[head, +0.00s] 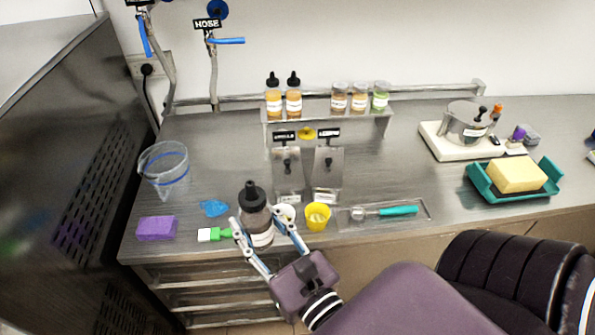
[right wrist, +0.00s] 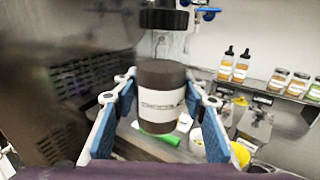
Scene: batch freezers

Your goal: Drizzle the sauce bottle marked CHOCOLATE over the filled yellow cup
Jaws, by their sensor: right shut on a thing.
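A dark brown sauce bottle (head: 253,208) with a black nozzle cap stands roughly upright near the counter's front edge. In the right wrist view the bottle (right wrist: 160,78) has a white label whose print is too blurred to read surely. My right gripper (head: 257,224) is shut on the bottle, one finger on each side. The yellow cup (head: 317,217) stands just right of the gripper, with something pale in it. The yellow cup shows partly behind a finger in the right wrist view (right wrist: 240,153). My left gripper is in neither view.
A white cup (head: 286,211) sits between bottle and yellow cup. A tray with a teal-handled scoop (head: 398,210) lies right of the yellow cup. A green brush (head: 214,234), purple sponge (head: 156,228) and clear pitcher (head: 163,166) are left. A bottle shelf (head: 330,118) stands behind.

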